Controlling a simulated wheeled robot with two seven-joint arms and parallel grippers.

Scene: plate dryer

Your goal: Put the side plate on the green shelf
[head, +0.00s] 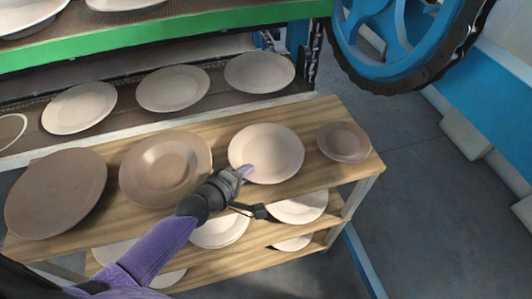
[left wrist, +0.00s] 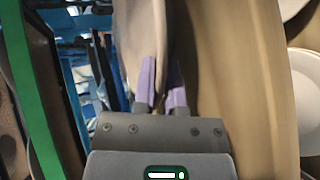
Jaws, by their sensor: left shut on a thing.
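The pale side plate (head: 266,153) is at the wooden rack's top, third from the left among the plates there. My left gripper (head: 245,172) is shut on its near-left rim. In the left wrist view the plate (left wrist: 139,35) shows edge-on, its rim between the purple fingers (left wrist: 161,88). I cannot tell whether it still touches the wood. The green shelf (head: 165,34) crosses the upper left, with plates at its back; its green edge also shows at the left of the left wrist view (left wrist: 42,95). My right gripper is out of view.
The wooden rack (head: 222,135) also carries two larger brown plates (head: 55,193) (head: 166,168) and a small brown plate (head: 343,141), with more plates on its lower boards. Several pale plates (head: 172,89) lie below the green shelf. A blue wheel (head: 400,30) stands at the upper right.

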